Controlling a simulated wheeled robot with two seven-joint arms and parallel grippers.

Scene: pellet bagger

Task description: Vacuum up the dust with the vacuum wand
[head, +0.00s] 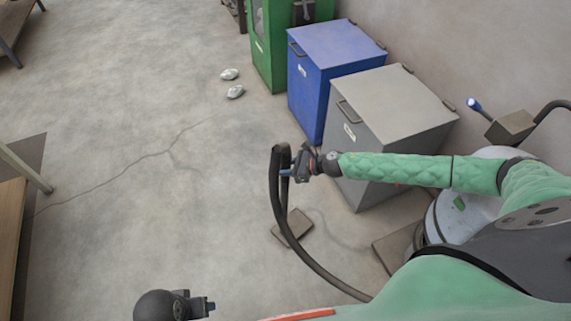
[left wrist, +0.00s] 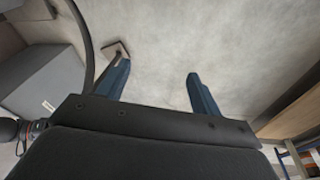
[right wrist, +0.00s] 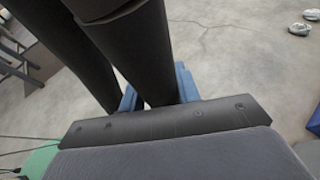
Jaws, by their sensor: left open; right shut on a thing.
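My right gripper (head: 290,172) is shut on the black tube of the vacuum wand (head: 276,185), in front of the grey cabinet. In the right wrist view the thick dark tube (right wrist: 150,60) passes between the blue fingers (right wrist: 160,88). A flat brown floor head (head: 293,229) rests on the floor below, and a black hose curves down toward my body. In the left wrist view my left gripper (left wrist: 158,88) is open and empty, its blue fingers apart above bare floor. The floor head (left wrist: 117,50) also shows there.
Two small whitish lumps (head: 232,83) lie on the floor near the blue cabinet (head: 325,65). The grey cabinet (head: 395,110) and green cabinet (head: 268,45) line the wall. A wooden bench (head: 10,230) stands at left. The middle floor is clear.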

